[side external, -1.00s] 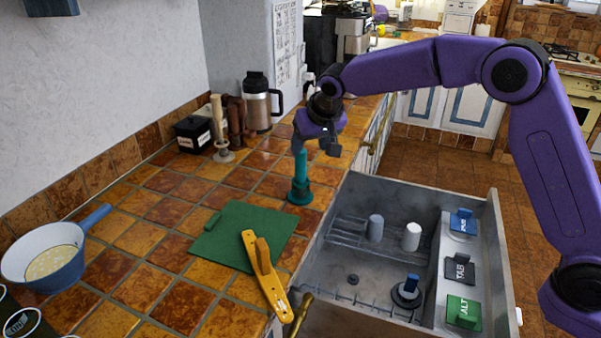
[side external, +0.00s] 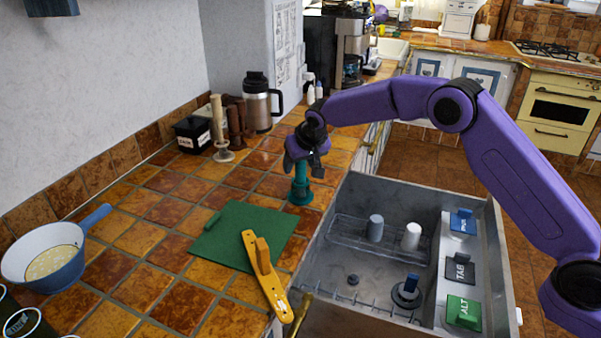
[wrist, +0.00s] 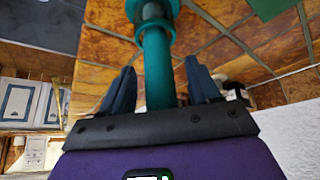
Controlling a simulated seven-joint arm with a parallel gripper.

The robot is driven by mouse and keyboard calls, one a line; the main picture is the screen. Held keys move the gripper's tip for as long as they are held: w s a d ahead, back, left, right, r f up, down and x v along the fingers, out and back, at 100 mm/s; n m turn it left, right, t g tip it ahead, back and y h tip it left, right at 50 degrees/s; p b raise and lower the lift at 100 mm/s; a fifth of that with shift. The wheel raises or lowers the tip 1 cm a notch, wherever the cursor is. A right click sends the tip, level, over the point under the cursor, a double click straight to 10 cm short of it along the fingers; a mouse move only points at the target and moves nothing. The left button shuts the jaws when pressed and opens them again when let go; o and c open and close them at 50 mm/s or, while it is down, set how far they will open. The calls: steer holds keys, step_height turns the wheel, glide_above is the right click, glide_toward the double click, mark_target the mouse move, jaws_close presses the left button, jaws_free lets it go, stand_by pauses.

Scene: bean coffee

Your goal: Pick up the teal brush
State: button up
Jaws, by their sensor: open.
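The teal brush (side external: 300,186) stands upright on the tiled counter, just behind the green mat. My gripper (side external: 303,163) is at the top of its handle, which it partly hides in the side view. In the wrist view, the teal handle (wrist: 158,65) runs between the two open fingers of my gripper (wrist: 159,82). Gaps show on both sides of the handle, so neither finger appears to touch it. The wider base of the brush shows at the top of the wrist view.
The green mat (side external: 230,235) and a yellow tool (side external: 265,275) lie in front of the brush. An open grey drawer (side external: 345,265) with several small items is to the right. A candlestick (side external: 220,130) and a steel flask (side external: 258,105) stand behind left.

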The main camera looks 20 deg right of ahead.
steer(key=shift+c, duration=0.2)
steer(key=c, duration=1)
step_height(320, 180, up, 10)
steer(key=shift+f, duration=0.1)
